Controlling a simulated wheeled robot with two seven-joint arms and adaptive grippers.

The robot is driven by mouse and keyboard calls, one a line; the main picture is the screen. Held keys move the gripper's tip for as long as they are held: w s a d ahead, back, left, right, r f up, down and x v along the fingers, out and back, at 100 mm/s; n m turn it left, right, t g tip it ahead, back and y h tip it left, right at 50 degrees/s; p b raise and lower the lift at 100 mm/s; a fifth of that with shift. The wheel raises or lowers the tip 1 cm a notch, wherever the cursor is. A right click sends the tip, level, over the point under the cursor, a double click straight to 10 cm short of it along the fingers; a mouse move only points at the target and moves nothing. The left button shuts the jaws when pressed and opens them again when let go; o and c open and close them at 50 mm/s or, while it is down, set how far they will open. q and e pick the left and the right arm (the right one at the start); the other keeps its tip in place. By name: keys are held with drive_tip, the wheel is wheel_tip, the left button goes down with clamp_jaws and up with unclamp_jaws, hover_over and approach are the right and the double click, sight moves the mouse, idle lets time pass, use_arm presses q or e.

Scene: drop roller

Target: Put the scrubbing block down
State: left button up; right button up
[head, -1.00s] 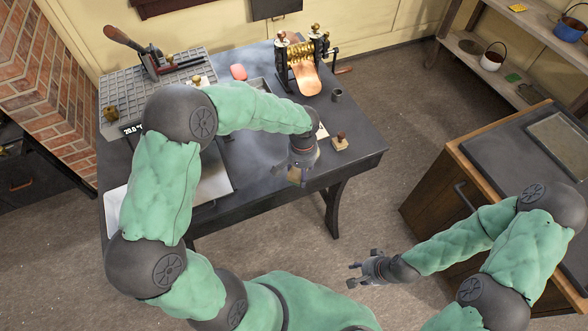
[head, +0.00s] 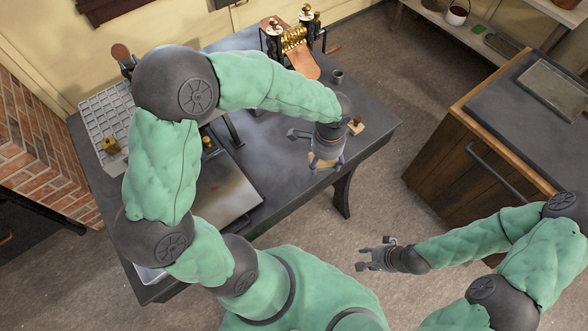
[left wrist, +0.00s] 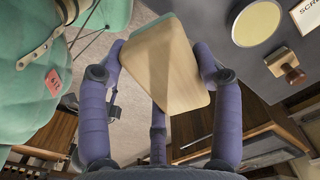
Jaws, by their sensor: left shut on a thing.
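My left gripper (head: 325,158) is shut on the scrubbing block (left wrist: 165,65). The block is pale wood with a thin teal edge, and it sits tilted between the purple fingers in the left wrist view. In the head view it shows as a small tan patch under the gripper, at the front edge of the dark table (head: 283,187). I cannot tell its height. My right gripper (head: 375,254) is open and empty, over the floor in front of the table.
A wooden-handled stamp (left wrist: 286,66) stands on the table near the block, with a gold disc (left wrist: 257,22) and a partly cut-off printed card (left wrist: 308,18). A roller machine (head: 293,45) and small cup (head: 337,76) stand farther back. A wooden cabinet (head: 440,165) is at right.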

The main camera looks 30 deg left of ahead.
use_arm(q)
drive_tip(key=s+d+r+m, duration=0.2)
drive_tip(key=s+m, duration=0.6)
drive_tip(key=m, duration=0.3)
drive_tip(key=m+b, duration=0.2)
drive_tip(key=b, duration=0.4)
hover_over(293, 172)
drive_tip(key=f, duration=0.9)
drive_tip(key=shift+s+d, duration=0.15)
drive_tip(key=shift+d, duration=0.05)
drive_tip(key=shift+w+a+f+b, duration=0.15)
drive_tip(key=shift+f+b, duration=0.15)
drive_tip(key=shift+f, duration=0.65)
drive_tip(key=shift+w+a+f+b, duration=0.1)
drive_tip(key=shift+f+b, duration=0.15)
drive_tip(key=shift+f, duration=0.65)
drive_tip(key=shift+f, duration=0.1)
drive_tip(key=o, duration=1.1)
drive_tip(key=shift+f, duration=0.1)
